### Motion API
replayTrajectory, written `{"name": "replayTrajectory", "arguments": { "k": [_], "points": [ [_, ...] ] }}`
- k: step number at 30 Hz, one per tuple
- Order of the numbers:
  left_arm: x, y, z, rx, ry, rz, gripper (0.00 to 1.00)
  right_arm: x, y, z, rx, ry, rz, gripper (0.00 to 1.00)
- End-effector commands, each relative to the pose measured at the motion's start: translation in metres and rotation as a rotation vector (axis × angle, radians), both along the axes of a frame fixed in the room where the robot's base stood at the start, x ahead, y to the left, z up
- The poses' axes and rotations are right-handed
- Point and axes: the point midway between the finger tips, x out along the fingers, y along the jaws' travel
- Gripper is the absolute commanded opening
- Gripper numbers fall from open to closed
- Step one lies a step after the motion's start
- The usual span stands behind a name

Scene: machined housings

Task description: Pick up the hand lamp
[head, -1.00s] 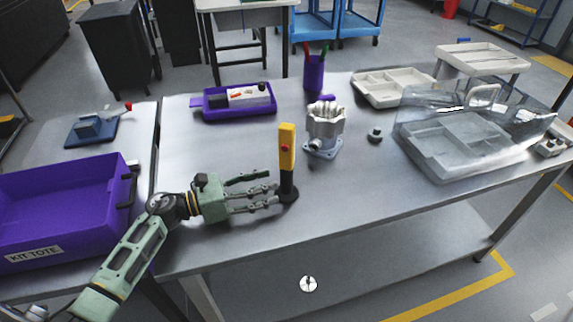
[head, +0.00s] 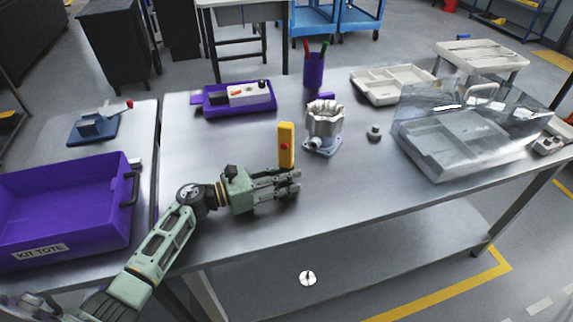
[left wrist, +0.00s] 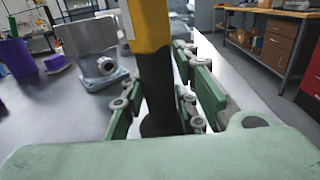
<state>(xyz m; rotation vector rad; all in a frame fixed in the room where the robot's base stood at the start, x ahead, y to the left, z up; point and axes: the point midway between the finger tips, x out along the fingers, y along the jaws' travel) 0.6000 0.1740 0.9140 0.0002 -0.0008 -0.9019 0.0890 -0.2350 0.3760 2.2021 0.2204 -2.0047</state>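The hand lamp (head: 286,146) stands upright near the front middle of the table, with a yellow body, a red button and a black lower part. My left gripper (head: 291,183) has its fingers on both sides of the black part. In the left wrist view, the hand lamp (left wrist: 155,85) rises between the green finger pads, which lie close against it on both sides. The fingers look closed on it. Its base is mostly hidden by the fingers in the head view. My right gripper is not in view.
A metal housing (head: 323,128) stands just right of the lamp, with a small dark part (head: 375,131) beyond it. A transparent-lidded case (head: 440,165) is at the right. A purple tray (head: 215,110) and pen cup (head: 314,72) stand behind. The purple kit tote (head: 65,205) is at left.

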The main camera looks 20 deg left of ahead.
Motion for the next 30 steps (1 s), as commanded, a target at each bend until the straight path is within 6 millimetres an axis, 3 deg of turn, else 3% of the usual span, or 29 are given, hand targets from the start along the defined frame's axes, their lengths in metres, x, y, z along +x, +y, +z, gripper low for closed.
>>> {"name": "replayTrajectory", "arguments": {
  "k": [8, 19, 23, 30],
  "points": [
    [0.0, 0.0, -0.001, 0.0, 0.001, 0.001, 0.0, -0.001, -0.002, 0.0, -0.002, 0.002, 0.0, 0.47],
    [0.0, 0.001, 0.005, 0.001, -0.002, 0.001, 0.0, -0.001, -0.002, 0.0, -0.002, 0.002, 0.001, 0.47],
    [0.0, 0.001, 0.023, 0.004, -0.005, -0.001, 0.0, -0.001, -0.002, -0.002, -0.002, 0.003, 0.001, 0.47],
    [0.0, 0.001, 0.072, 0.005, -0.006, -0.001, 0.0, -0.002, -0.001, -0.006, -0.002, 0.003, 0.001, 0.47]
  ]
}}
